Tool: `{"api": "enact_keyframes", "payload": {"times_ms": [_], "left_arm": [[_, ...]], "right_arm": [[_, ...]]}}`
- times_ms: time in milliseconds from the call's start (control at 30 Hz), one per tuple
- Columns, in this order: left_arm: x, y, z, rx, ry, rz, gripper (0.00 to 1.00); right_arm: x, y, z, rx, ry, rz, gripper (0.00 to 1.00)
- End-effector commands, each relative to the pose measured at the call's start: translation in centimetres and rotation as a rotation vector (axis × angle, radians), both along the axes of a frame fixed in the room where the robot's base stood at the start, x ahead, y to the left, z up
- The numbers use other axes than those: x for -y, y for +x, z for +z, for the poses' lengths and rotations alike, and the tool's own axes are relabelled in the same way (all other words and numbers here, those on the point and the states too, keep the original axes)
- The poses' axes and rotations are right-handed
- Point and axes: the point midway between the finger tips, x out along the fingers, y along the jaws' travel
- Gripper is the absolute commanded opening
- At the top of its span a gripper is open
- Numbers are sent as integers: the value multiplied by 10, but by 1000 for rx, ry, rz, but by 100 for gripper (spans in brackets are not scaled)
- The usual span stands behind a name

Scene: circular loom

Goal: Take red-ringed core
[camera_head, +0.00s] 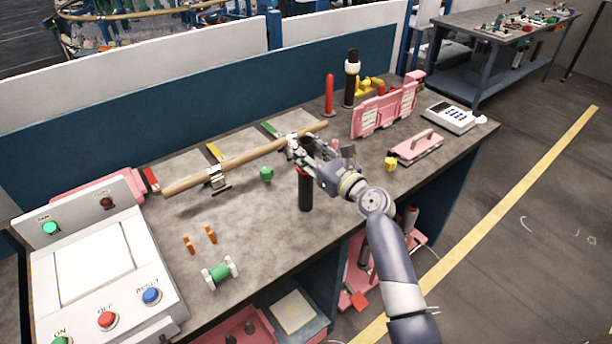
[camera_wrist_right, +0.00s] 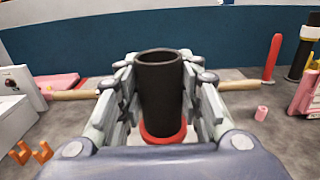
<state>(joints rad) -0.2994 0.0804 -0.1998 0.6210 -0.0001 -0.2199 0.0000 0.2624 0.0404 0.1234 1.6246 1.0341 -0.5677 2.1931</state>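The red-ringed core (camera_head: 305,192) is a black hollow cylinder, upright near the front edge of the table in the head view. Its red ring shows just below my right gripper (camera_head: 302,150). In the right wrist view the core (camera_wrist_right: 160,95) stands between the fingers of my right gripper (camera_wrist_right: 161,75), with its open top up and the red ring low down. The fingers lie against both sides of it, above the ring, and look shut on it. I cannot tell whether its base touches the table. My left gripper is not in view.
A long wooden rod (camera_head: 240,160) on clamps lies behind the core. A green spool (camera_head: 220,272) and orange pegs (camera_head: 210,234) lie to the left, near a control panel (camera_head: 95,265). A red pin (camera_head: 329,95), black cylinder (camera_head: 350,90) and pink rack (camera_head: 383,110) stand behind right.

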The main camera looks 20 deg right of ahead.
Motion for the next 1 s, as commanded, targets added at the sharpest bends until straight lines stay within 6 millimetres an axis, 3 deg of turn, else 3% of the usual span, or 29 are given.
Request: {"api": "enact_keyframes", "payload": {"times_ms": [367, 667, 1000], "left_arm": [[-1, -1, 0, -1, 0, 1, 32], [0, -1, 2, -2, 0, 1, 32], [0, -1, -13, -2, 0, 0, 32]], "right_arm": [[0, 0, 2, 0, 0, 0, 0], [0, 0, 37, 8, 2, -1, 0], [32, -72, 39, 0, -1, -2, 0]]}}
